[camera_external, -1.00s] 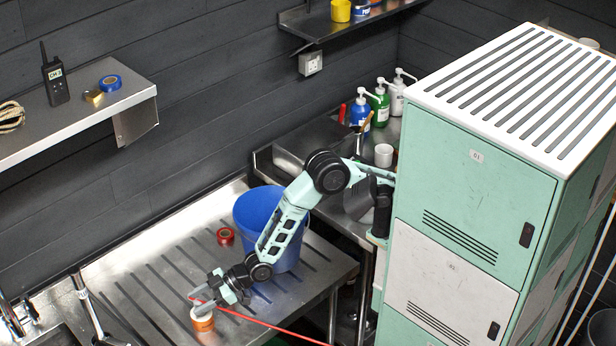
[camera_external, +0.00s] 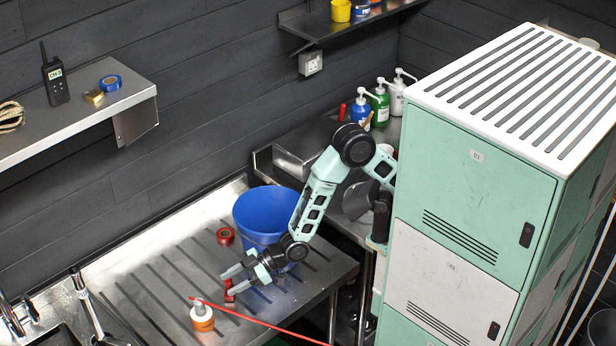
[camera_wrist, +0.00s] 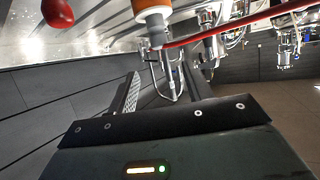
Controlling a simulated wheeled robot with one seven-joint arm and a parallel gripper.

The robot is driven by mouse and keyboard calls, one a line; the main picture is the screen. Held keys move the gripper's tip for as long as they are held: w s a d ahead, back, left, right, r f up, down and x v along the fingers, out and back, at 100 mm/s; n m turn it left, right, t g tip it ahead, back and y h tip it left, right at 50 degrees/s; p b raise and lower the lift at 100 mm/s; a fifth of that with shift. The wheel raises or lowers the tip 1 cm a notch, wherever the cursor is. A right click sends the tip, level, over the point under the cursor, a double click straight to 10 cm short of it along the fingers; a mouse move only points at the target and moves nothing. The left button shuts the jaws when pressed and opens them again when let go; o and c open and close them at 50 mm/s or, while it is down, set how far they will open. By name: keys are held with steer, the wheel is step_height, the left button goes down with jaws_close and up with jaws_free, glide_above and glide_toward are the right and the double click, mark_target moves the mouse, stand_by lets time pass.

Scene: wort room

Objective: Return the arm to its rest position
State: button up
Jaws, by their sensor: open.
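My gripper (camera_external: 232,277) is open and hangs above the metal drainboard (camera_external: 150,275), in front of the blue bucket (camera_external: 262,222). A small white container with an orange band (camera_external: 202,321) stands upright on the drainboard, below and left of my gripper and apart from it. It also shows at the top of the wrist view (camera_wrist: 150,12). A small red object (camera_external: 229,291) shows beside the fingertips; a rounded red thing is at the wrist view's upper left (camera_wrist: 57,13). Whether it touches a finger cannot be told. My arm is bent at the elbow.
A thin red rod (camera_external: 260,322) crosses the drainboard's front edge. Pump bottles (camera_external: 380,105) stand at the back. Green and white lockers (camera_external: 470,200) rise at the right. A shelf (camera_external: 75,115) juts out at the left.

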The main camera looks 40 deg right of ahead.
steer(key=s+d+r+m+g+h+p, duration=0.25)
steer(key=d+r+h, duration=0.2)
steer(key=d, duration=0.55)
steer(key=s+d+r+m+g+h+p, duration=0.1)
steer(key=d+r+m+h+p, duration=0.25)
steer(key=d+r, duration=0.45)
steer(key=s+d+f+h+b, duration=0.1)
steer(key=d+f+b, duration=0.1)
steer(key=d, duration=0.5)
steer(key=s+d+f+g+h+b, duration=0.1)
steer(key=d+f, duration=0.4)
steer(key=d, duration=0.2)
steer(key=s+d+f+h+b, duration=0.1)
steer(key=d+f+h+b, duration=0.1)
steer(key=d, duration=0.5)
steer(key=shift+d+f+b, duration=0.15)
steer(key=shift+f+b, duration=0.15)
steer(key=shift+f, duration=0.45)
steer(key=shift+s+g, duration=0.1)
steer(key=shift+g, duration=0.15)
